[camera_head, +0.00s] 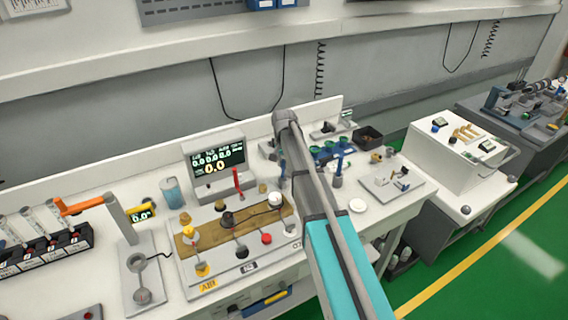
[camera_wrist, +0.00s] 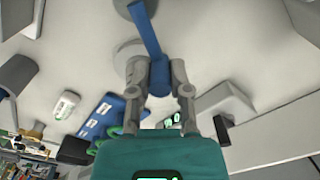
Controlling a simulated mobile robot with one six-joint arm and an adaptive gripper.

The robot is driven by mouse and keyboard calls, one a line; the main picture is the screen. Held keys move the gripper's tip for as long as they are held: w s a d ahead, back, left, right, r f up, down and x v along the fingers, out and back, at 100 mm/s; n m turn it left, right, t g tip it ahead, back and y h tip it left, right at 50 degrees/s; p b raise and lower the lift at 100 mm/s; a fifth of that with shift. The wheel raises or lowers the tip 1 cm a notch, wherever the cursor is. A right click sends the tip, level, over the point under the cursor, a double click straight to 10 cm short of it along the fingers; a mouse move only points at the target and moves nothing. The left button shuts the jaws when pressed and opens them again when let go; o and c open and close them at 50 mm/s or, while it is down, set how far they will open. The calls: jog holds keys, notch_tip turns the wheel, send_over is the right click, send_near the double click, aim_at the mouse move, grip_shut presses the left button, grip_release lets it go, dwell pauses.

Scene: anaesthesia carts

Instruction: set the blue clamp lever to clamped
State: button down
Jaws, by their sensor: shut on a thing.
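The blue clamp lever (camera_wrist: 147,32) shows in the wrist view as a flat blue bar with a thicker blue end. Its bar runs up to a grey round part at the top edge. My gripper (camera_wrist: 159,72) is shut on the thicker blue end, one grey finger on each side. In the head view my arm covers the gripper and most of this spot. A small blue piece (camera_head: 282,168) shows just left of my arm there; I cannot tell if it is the same lever.
In the head view, another upright blue post (camera_head: 339,160) stands on a grey base right of my arm. A display box (camera_head: 216,157) and a panel with several knobs (camera_head: 240,238) lie to the left. A dark bin (camera_head: 368,138) and a grey plate (camera_head: 392,184) lie to the right.

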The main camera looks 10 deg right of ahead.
jog(key=shift+a, duration=0.15)
jog(key=a+n, duration=0.1)
jog(key=n, duration=0.2)
jog(key=shift+w+a, duration=0.1)
jog(key=shift+a, duration=0.1)
jog(key=shift+a+n, duration=0.4)
jog(key=shift+n, duration=0.5)
jog(key=shift+a+n, duration=0.35)
jog(key=shift+n, duration=0.55)
jog(key=shift+s, duration=0.2)
jog(key=c, duration=0.6)
grip_release()
jog(key=shift+w+d+m, duration=0.1)
jog(key=shift+d+m, duration=0.05)
jog(key=shift+m, duration=0.15)
